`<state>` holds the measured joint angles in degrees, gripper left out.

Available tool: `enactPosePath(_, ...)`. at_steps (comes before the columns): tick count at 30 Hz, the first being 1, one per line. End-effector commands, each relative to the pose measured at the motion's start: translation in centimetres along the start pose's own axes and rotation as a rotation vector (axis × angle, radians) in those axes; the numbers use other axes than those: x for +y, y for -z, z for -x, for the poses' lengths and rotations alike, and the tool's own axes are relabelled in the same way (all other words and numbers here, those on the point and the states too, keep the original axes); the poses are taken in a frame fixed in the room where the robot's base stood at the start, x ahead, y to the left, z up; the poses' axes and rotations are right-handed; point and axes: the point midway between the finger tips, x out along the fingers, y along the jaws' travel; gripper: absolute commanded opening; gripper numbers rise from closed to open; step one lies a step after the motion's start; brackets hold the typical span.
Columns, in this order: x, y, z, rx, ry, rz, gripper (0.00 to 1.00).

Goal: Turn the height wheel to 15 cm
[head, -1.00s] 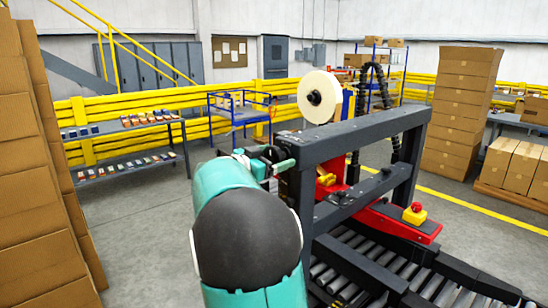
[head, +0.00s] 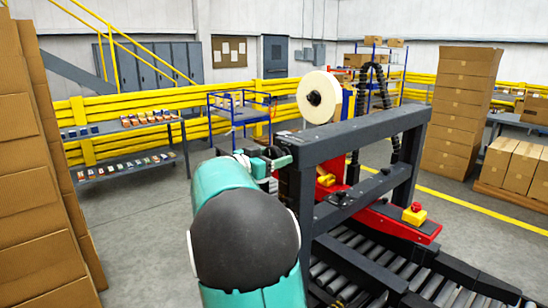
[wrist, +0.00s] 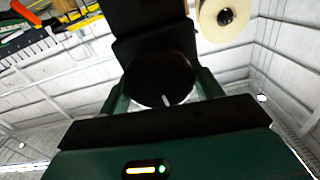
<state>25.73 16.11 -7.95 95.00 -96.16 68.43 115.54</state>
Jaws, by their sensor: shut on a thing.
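The height wheel (wrist: 150,78) is a dark round disc with a short pale mark near its lower edge, seen in the wrist view. My gripper (wrist: 162,88) has one green finger on each side of the wheel and is shut on it. In the head view my gripper (head: 272,160) is at the near left corner of the machine's dark frame (head: 345,140), and my own arm hides the wheel there. No height scale or reading can be made out.
A tape roll (head: 322,97) stands above the frame. A red part with a yellow emergency-stop box (head: 414,216) and a roller conveyor (head: 345,278) lie at the right. Stacked cartons (head: 40,170) stand close at the left. The floor between them is open.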

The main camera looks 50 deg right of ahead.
Motion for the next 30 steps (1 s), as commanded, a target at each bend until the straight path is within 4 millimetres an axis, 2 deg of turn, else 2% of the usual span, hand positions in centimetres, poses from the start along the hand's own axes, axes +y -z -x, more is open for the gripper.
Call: enactPosePath(30,-0.53,-0.24,0.16,-0.025,-0.001,0.916,0.42)
